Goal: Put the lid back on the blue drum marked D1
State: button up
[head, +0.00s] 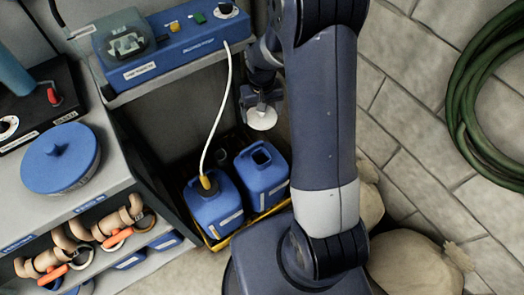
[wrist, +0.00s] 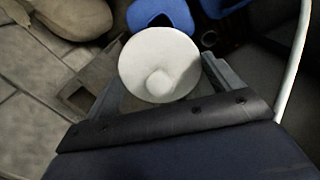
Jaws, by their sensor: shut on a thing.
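My gripper (head: 262,100) is shut on a round white lid (head: 262,119) with a small knob. In the wrist view the lid (wrist: 150,55) lies between the two fingers of my gripper (wrist: 162,80). Two blue drums stand side by side in a yellow-edged tray. An open-mouthed blue drum also shows at the wrist view's top (wrist: 160,22). I cannot read which is D1.
The yellow tray (head: 213,244) sits on the floor below a shelf with a blue dosing unit (head: 180,45). The white hose (head: 226,100) hangs down to the left drum. A round blue lidded tub (head: 60,158) stands on the left counter. Sacks (head: 415,265) lie at right.

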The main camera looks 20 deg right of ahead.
notch_tip(320, 180, down, 19)
jog(key=b, duration=2.3)
jog(key=shift+w, duration=0.35)
jog(key=shift+f, duration=0.15)
notch_tip(320, 180, down, 6)
jog(key=b, duration=0.4)
jog(key=shift+b, duration=0.35)
jog(key=shift+p, duration=0.45)
jog(key=shift+f, duration=0.15)
jog(key=o, duration=0.8)
